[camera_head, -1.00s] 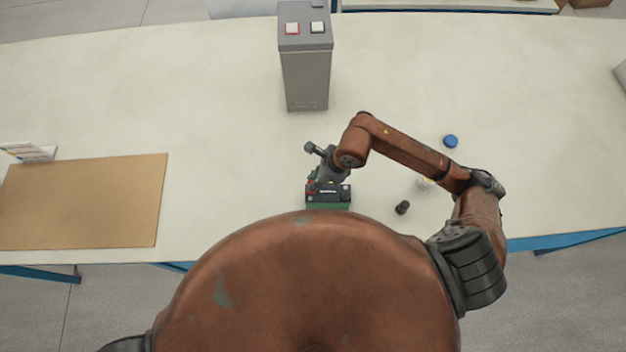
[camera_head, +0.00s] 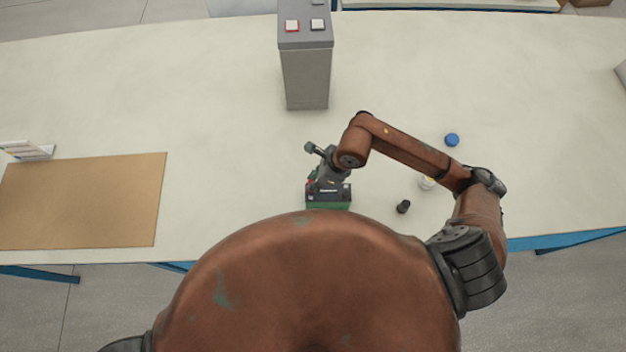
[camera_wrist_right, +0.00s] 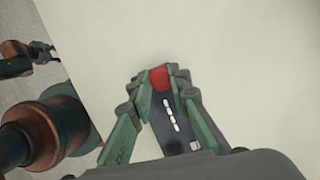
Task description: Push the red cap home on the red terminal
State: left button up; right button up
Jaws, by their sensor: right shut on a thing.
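The battery (camera_head: 328,204) has a green body and a dark top and stands near the table's front edge. Its dark top (camera_wrist_right: 172,122), with white marks, also shows between my fingers in the right wrist view. The red cap (camera_wrist_right: 160,78) is between my right fingertips, at the far end of that top. My right gripper (camera_head: 316,181) is shut on the red cap, over the left part of the battery. The red terminal is hidden, so I cannot tell how far the cap sits on it. My left gripper does not show.
A grey box (camera_head: 305,78) with a red and a white button stands behind. A blue cap (camera_head: 452,140), a small whitish item (camera_head: 427,183) and a black cap (camera_head: 403,207) lie to the right. A brown mat (camera_head: 85,205) lies left. The table (camera_head: 215,130) between mat and box is clear.

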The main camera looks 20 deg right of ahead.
jog(key=shift+f+b, duration=0.45)
jog(key=shift+f, duration=0.05)
dwell(0.5)
jog(key=o, duration=0.8)
jog(key=shift+o, duration=0.7)
jog(key=o, duration=0.4)
jog(key=shift+r, duration=0.2)
jog(key=shift+r+p, duration=1.9)
jog(key=shift+r, duration=1.45)
